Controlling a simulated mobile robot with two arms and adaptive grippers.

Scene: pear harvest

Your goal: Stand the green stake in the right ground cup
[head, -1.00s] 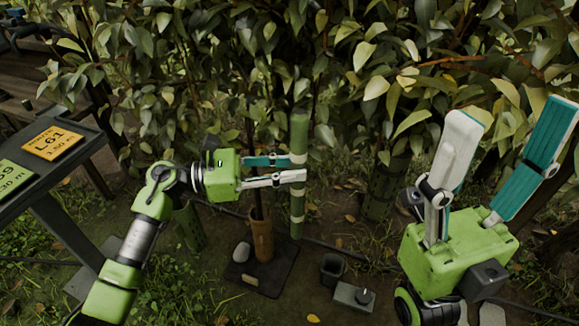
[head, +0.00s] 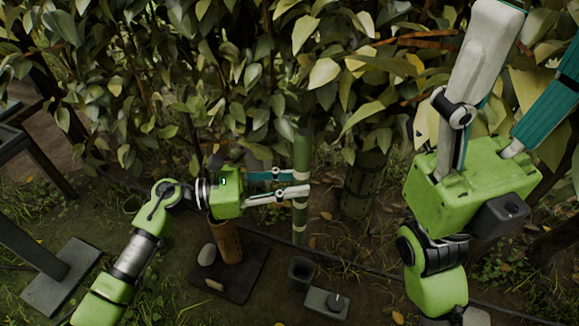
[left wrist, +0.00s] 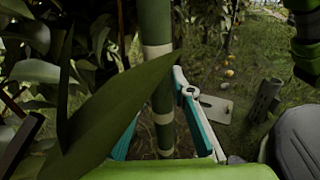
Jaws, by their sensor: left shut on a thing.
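The green stake (head: 301,150) with pale bands is upright in the head view. My left gripper (head: 306,182) is shut on it, with the fingers coming in from the left. The stake's lower end shows just above a dark square ground cup (head: 301,272), with a small gap in the picture. In the left wrist view the stake (left wrist: 160,75) runs down between my left gripper's fingers (left wrist: 165,140); a large leaf hides part of it. My right gripper (head: 530,85) is raised at the right, fingers apart and empty.
A grey box with a knob (head: 326,303) stands close right of the cup. To the left, a brown tube (head: 226,242) stands on a dark plate (head: 252,275) with a pale stone. Dense foliage (head: 240,60) hangs behind. A mesh-like green tube (head: 364,185) stands behind right.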

